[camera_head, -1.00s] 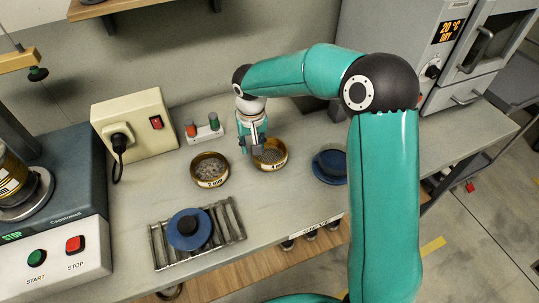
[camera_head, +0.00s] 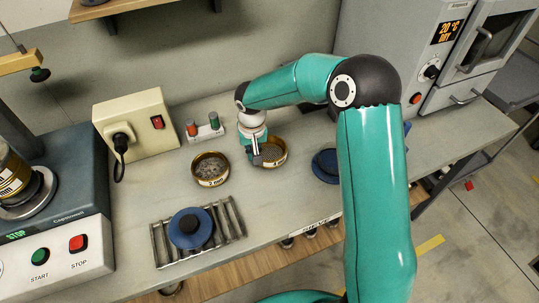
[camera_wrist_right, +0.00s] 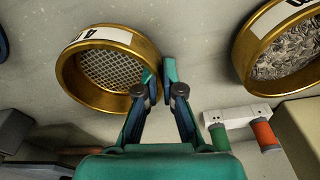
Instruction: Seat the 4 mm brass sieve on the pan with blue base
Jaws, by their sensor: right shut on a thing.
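The 4 mm brass sieve (camera_head: 277,155) stands on the bench, partly hidden by my right gripper in the head view. In the wrist view this sieve (camera_wrist_right: 112,97) shows its mesh and a white label. My right gripper (camera_wrist_right: 164,75) is shut on the sieve's rim, one finger on each side of the brass wall. In the head view my right gripper (camera_head: 256,159) comes down over its left edge. A dark blue round dish (camera_head: 325,168), perhaps the pan with blue base, sits to the right, partly behind my arm. My left gripper is out of view.
A second brass sieve (camera_head: 210,182) with grey grains stands left of the held one. A blue disc with a dark knob (camera_head: 190,241) lies on a metal rack (camera_head: 233,216). A small stand (camera_head: 207,135) with red and green pieces is behind.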

